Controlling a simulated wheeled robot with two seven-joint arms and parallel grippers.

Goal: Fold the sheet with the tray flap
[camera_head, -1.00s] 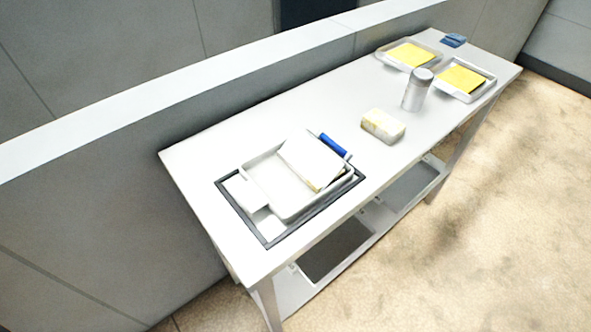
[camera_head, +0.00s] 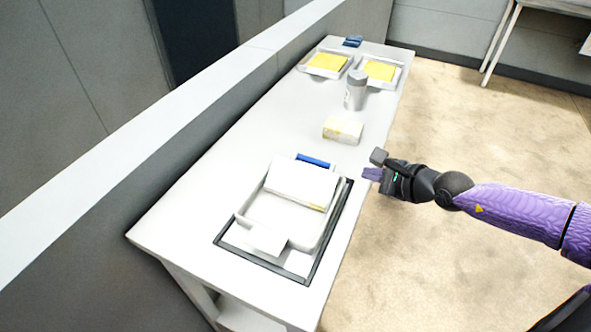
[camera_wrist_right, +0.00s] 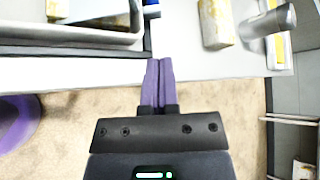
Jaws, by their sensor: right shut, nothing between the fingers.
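The white tray (camera_head: 329,228) sits inside a dark rectangular frame (camera_head: 318,262) on the near part of the table. A white flap or sheet-like panel (camera_head: 300,183) lies over its far end, with a yellowish edge; I cannot tell which it is. A small white tab (camera_head: 267,241) sticks out at the near end. A blue roller or handle (camera_head: 313,161) is at the tray's far side. My right gripper (camera_head: 372,174) is shut and empty at the table's right edge, beside the tray and apart from it. In the right wrist view its fingers (camera_wrist_right: 158,82) are together. My left gripper is not in view.
A pale yellowish block (camera_head: 343,130) and a grey canister (camera_head: 355,92) stand beyond the tray. Two trays with yellow sheets (camera_head: 326,62) (camera_head: 380,71) and a blue item (camera_head: 352,42) are at the far end. A low wall (camera_head: 190,115) runs along the left.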

